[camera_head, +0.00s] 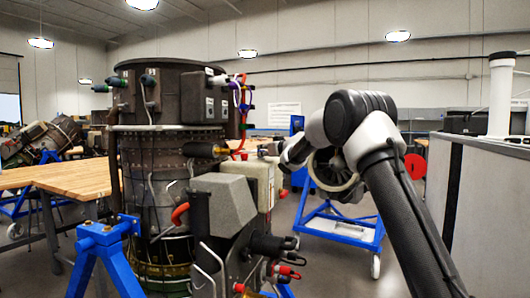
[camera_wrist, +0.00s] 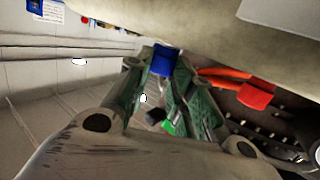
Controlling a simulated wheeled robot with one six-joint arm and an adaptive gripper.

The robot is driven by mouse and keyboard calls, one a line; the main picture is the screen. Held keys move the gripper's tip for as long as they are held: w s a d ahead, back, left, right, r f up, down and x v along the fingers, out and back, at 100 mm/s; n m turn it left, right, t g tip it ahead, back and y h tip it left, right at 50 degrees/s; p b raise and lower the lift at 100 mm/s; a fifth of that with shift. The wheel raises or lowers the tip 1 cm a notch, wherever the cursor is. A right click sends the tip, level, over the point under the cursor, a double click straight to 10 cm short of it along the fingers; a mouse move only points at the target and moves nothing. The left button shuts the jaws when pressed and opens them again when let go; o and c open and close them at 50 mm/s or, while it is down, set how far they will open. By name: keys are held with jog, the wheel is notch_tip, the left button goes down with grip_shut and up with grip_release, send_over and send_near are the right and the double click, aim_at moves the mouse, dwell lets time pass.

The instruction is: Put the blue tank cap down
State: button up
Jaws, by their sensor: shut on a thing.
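The blue tank cap (camera_wrist: 164,61) shows in the wrist view between the fingertips of my gripper (camera_wrist: 166,72). The green-sided fingers are closed in on it. The cap is close to a pale beige surface (camera_wrist: 190,35) across the top of that view; I cannot tell whether they touch. In the head view my arm reaches left to the right side of the big turbine engine (camera_head: 165,150). There the fingertips and the held cap are too small or hidden to make out.
A red cap (camera_wrist: 255,96) and an orange-red hose part (camera_wrist: 222,73) are close right of my fingers. Hoses and fittings crowd the engine's right side. A blue wheeled stand (camera_head: 345,225) is behind my arm. A wooden table (camera_head: 75,178) is at left, a grey partition (camera_head: 480,200) at right.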

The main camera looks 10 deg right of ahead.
jog(key=shift+s+f, duration=0.1)
jog(key=shift+f, duration=0.7)
grip_shut()
jog(key=o, duration=1)
grip_release()
jog(key=shift+f, duration=0.25)
jog(key=shift+r, duration=0.1)
